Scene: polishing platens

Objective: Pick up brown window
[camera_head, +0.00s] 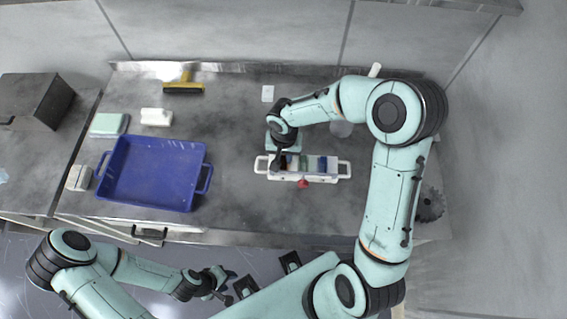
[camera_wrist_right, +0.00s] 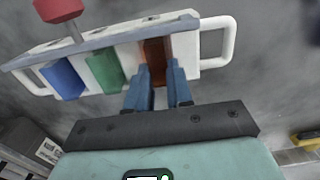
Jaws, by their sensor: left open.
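The brown window (camera_wrist_right: 157,52) is a small brown plate standing in a slot of a white rack with two handles (camera_head: 262,165). It is at the slot end near my right gripper. In the right wrist view, the two blue fingers of my right gripper (camera_wrist_right: 160,82) are at its two sides, over its lower edge. I cannot tell whether they press on it. In the head view my right gripper (camera_head: 277,160) is over the rack's left end and hides the brown window. My left gripper (camera_head: 218,285) is open and empty, off the bench's front edge.
A green plate (camera_wrist_right: 105,68) and a blue plate (camera_wrist_right: 63,78) stand in the same rack. A red knob (camera_head: 303,183) sticks out at its front. A blue tray (camera_head: 152,205) lies to the left. A yellow-black squeegee (camera_head: 183,88) lies at the back.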

